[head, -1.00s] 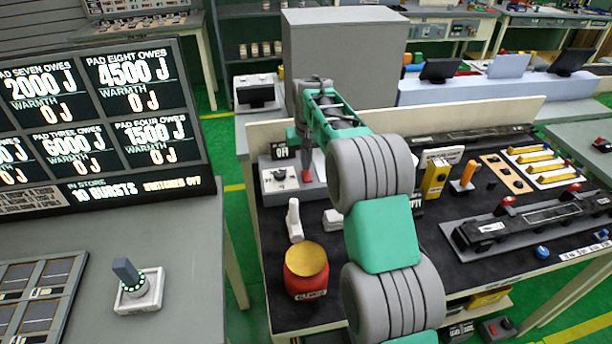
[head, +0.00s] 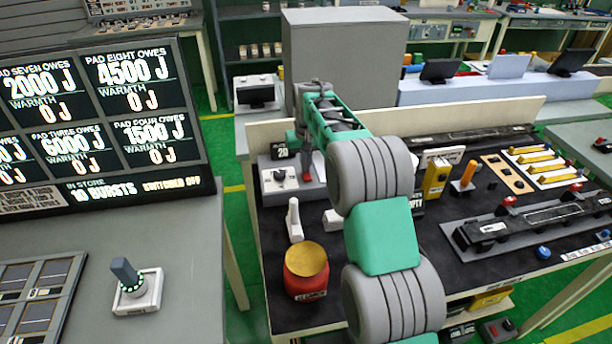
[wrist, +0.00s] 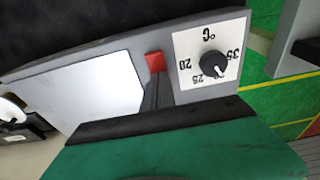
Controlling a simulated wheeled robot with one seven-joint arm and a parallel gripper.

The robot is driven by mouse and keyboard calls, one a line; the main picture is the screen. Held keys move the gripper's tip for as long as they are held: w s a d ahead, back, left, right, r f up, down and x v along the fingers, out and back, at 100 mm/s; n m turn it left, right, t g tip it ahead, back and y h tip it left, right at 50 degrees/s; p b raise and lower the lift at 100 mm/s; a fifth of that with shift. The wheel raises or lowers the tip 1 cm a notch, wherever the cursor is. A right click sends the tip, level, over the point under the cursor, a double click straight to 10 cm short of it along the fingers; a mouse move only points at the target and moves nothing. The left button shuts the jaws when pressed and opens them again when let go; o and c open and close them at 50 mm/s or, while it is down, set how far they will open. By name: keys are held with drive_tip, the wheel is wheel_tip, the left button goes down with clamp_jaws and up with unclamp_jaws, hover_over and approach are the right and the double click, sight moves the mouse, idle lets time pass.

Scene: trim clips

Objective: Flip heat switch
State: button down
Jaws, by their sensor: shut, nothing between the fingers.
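The heat unit is a grey panel (head: 290,189) at the left end of the dark bench, with a white-faced dial (head: 280,175) and a small display (head: 280,152) reading 20. In the wrist view the dial (wrist: 212,64) is marked 20, 25 and 35 °C, seen upside down. A red switch (wrist: 154,62) sits beside the dial, and it shows in the head view (head: 307,177) below my fingers. My gripper (wrist: 157,82) is shut and empty, its tips at or just against the switch. Contact is hard to tell, and the fingers hide part of the switch.
A white plate (wrist: 100,100) lies on the panel beside the switch. A large grey box (head: 345,60) stands behind. A scoreboard (head: 95,110) is at left.

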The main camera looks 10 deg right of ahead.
wheel_tip(320, 180, up, 7)
drive_tip(key=p, duration=0.5)
drive_tip(key=shift+f, duration=0.15)
